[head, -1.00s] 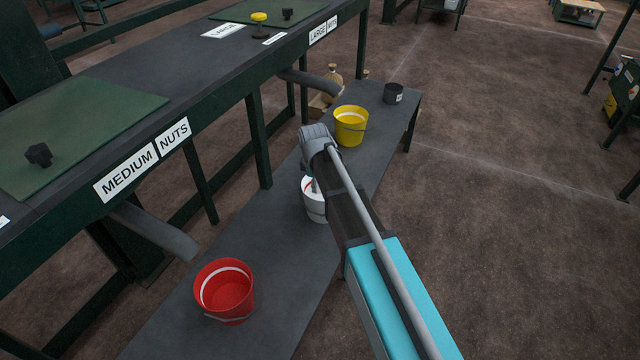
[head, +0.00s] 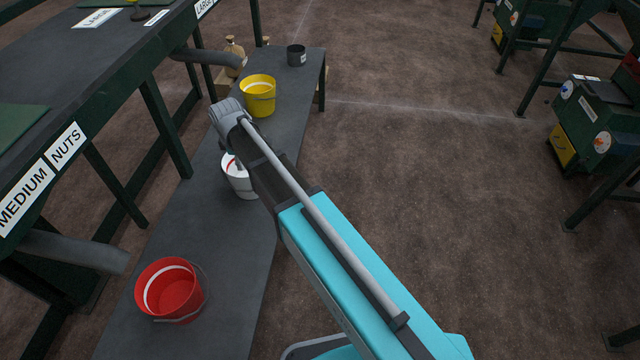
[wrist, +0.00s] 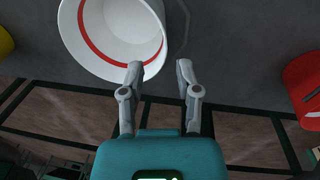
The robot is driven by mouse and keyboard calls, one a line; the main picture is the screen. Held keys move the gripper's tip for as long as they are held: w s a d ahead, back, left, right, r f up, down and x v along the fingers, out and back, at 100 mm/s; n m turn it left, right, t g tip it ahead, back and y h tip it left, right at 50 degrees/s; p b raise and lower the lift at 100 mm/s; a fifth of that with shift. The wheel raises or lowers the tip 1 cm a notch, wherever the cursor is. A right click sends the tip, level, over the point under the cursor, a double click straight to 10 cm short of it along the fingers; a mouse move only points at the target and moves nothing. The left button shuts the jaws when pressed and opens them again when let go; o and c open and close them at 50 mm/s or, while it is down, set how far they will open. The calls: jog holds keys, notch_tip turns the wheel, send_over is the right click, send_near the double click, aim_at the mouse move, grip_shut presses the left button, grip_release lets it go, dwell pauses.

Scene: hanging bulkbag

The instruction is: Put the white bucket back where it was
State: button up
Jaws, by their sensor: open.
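The white bucket (head: 239,178) stands upright on the low grey bench, partly hidden behind my arm in the head view. In the wrist view the white bucket (wrist: 115,35) shows its open mouth with a red band inside. My gripper (wrist: 159,68) is open, with its two fingers apart beside the bucket's rim. The left finger overlaps the rim in the picture; I cannot tell if it touches. The thin handle curves just right of the bucket. My gripper's fingertips are hidden in the head view.
The low bench (head: 215,235) also holds a red bucket (head: 170,290) in front, a yellow bucket (head: 258,96) behind and a small dark pot (head: 296,55) at the far end. A higher table (head: 110,60) with "MEDIUM NUTS" labels runs along the left. Open floor lies right.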

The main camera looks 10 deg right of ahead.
jog(key=s+d+m, duration=0.7)
jog(key=s+d, duration=0.1)
jog(key=d, duration=0.4)
jog(key=s+d+m+g, duration=0.1)
jog(key=s+d+m, duration=0.7)
jog(key=d, duration=0.4)
jog(key=shift+s, duration=0.75)
jog(key=shift+d+f, duration=0.1)
jog(key=shift+d, duration=0.05)
